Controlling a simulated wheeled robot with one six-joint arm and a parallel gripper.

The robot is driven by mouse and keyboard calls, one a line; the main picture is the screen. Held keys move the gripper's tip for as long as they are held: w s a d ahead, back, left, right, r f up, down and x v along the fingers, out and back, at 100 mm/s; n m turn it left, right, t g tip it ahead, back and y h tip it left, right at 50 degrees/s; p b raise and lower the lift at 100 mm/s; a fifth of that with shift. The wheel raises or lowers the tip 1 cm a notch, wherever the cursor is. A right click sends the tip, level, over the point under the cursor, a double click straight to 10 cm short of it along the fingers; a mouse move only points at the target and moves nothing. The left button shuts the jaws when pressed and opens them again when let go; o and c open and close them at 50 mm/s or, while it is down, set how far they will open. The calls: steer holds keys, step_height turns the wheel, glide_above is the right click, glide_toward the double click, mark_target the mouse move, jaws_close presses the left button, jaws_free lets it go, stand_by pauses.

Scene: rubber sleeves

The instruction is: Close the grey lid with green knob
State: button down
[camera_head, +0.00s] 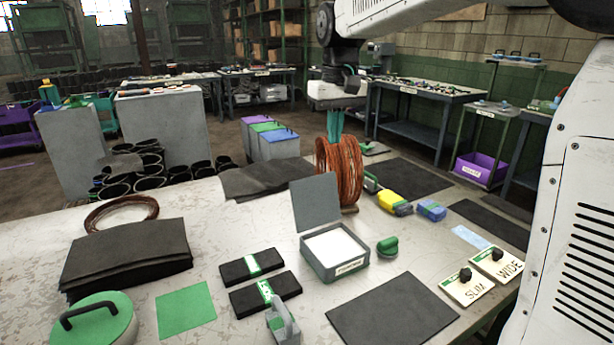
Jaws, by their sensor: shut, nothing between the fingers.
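A small grey box (336,265) with white contents and a label on its front stands in the middle of the near table. Its grey lid (317,203) stands open, tilted up at the box's back left edge. I see no green knob on the lid face toward me; its back face is hidden. A round green piece (387,246) sits apart on the table, right of the box. My gripper (335,132) is shut and empty, pointing down with teal fingers. In the picture it is above and behind the box, just over a copper coil (340,172).
Black strips (264,293), a green-topped round piece with a black handle (97,322), dark sheets (391,308) and a yellow block (394,202) lie around the box. SLIM and WIDE plates (467,287) are at right. The coil stands upright behind the lid.

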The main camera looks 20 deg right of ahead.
steer(key=w+a+f, duration=0.1)
steer(key=w+f, duration=0.5)
steer(key=w, duration=0.5)
steer(key=w+f, duration=0.6)
steer(key=w, duration=0.6)
steer(key=s+f, duration=0.4)
steer(key=f, duration=0.4)
steer(key=shift+d+n+g, duration=0.3)
steer(key=shift+d+n, duration=0.05)
steer(key=shift+n, duration=0.05)
steer(key=shift+d, duration=0.1)
